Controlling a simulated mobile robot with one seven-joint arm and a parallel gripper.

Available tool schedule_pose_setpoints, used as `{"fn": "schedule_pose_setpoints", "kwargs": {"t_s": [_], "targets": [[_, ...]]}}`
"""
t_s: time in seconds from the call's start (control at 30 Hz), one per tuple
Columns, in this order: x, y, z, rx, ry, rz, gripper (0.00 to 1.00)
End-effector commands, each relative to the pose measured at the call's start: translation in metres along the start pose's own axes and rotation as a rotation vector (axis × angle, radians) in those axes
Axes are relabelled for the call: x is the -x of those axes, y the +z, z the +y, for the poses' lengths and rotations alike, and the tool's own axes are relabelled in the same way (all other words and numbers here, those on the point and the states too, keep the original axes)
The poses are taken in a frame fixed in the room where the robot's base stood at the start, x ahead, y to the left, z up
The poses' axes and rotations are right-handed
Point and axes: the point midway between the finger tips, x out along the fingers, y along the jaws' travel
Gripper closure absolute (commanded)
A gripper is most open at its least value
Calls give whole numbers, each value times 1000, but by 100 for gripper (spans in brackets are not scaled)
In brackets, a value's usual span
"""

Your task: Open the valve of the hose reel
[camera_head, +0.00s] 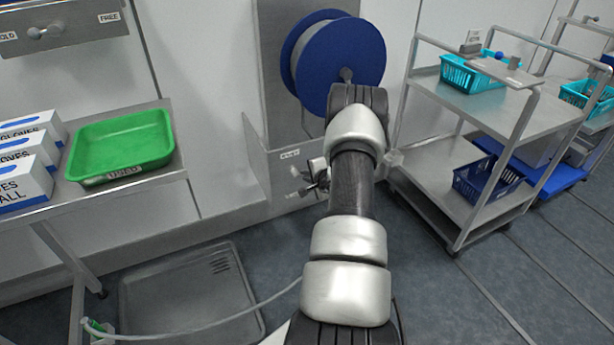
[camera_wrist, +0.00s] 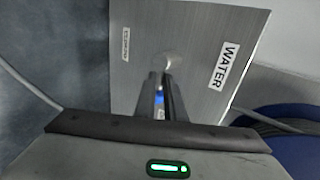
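The hose reel (camera_head: 345,65), a blue drum, is mounted on a steel wall panel. Below it is a metal plate labelled WATER (camera_head: 262,160); in the wrist view this plate (camera_wrist: 205,35) faces me. A round pale fitting of the valve (camera_wrist: 168,62) stands out from the plate, just beyond my fingertips. My gripper (camera_head: 315,180) is close in front of the plate, partly hidden by my arm. In the wrist view its fingers (camera_wrist: 161,92) are near each other, with a small blue part between them. I cannot tell whether they grip it.
A steel cart (camera_head: 440,190) with baskets stands to the right. At left, a table (camera_head: 165,180) holds a green tray (camera_head: 125,140) and glove boxes (camera_head: 25,185). A grey floor tray (camera_head: 185,290) lies below, with a pale hose (camera_head: 215,325) crossing it.

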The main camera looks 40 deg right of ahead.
Motion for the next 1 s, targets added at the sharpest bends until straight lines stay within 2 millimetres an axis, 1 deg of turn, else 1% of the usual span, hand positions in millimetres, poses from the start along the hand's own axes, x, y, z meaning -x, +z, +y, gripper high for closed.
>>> {"fn": "schedule_pose_setpoints", "kwargs": {"t_s": [0.03, 0.1, 0.4, 0.47, 0.53, 0.67, 1.0], "targets": [[1, -3, 0, 0, 1, 4, 83], [1, -2, 0, 0, 1, 4, 72], [1, -1, 0, 0, 0, 1, 72], [4, 0, -1, 0, 0, 0, 72], [12, -1, -2, 1, 0, 0, 72], [36, -1, -3, 0, 0, 1, 72], [120, -1, -2, -2, 1, 3, 72]]}}
